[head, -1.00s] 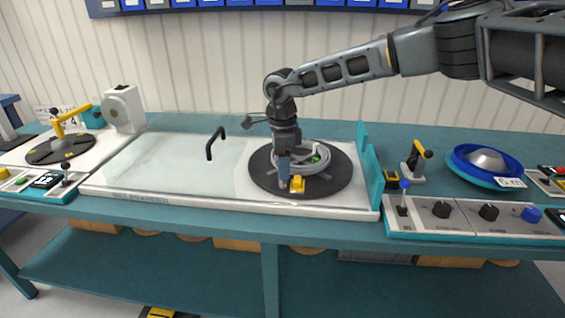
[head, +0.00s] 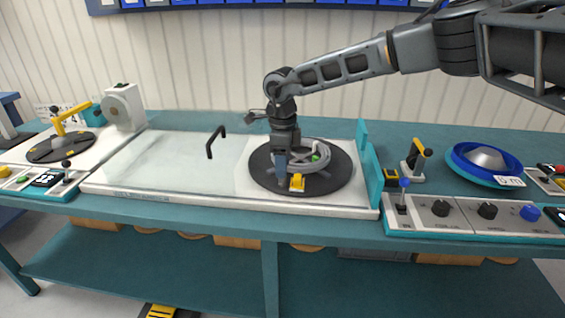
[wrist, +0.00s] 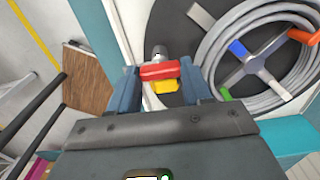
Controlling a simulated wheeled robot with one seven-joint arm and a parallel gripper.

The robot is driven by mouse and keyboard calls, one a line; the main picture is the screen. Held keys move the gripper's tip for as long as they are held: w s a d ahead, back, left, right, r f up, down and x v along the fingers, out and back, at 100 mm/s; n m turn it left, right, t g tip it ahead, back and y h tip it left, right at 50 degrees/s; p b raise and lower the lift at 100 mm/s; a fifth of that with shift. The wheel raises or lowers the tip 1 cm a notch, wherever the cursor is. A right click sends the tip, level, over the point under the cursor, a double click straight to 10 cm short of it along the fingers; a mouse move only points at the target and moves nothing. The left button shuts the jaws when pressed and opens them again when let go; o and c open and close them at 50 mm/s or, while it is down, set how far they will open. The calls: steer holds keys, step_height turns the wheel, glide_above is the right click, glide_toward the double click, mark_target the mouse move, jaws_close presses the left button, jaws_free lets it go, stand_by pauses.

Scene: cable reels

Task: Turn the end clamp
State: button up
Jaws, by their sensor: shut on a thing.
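The end clamp, a red bar (wrist: 159,71) over a yellow block (wrist: 166,86), sits at the near edge of the black turntable in the wrist view. Its yellow part (head: 297,182) also shows in the head view. My gripper (wrist: 160,77) points down with its blue-grey fingers on either side of the red bar, shut on it. In the head view, my gripper (head: 281,178) is at the turntable's front left and partly hides the clamp. A grey cable coil (wrist: 222,50) lies beside the clamp, around a hub with blue, green and orange-tipped arms.
The black turntable (head: 338,180) is set in a white bed with a clear cover (head: 180,160) and black handle (head: 214,142) at left. A teal upright panel (head: 371,175) stands at right. Beyond it are a control panel (head: 465,215) and blue bowl (head: 485,165).

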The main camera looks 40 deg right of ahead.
steer(key=o, duration=1.1)
steer(key=shift+c, duration=0.2)
steer(key=shift+r+b, duration=0.4)
steer(key=shift+r, duration=3.5)
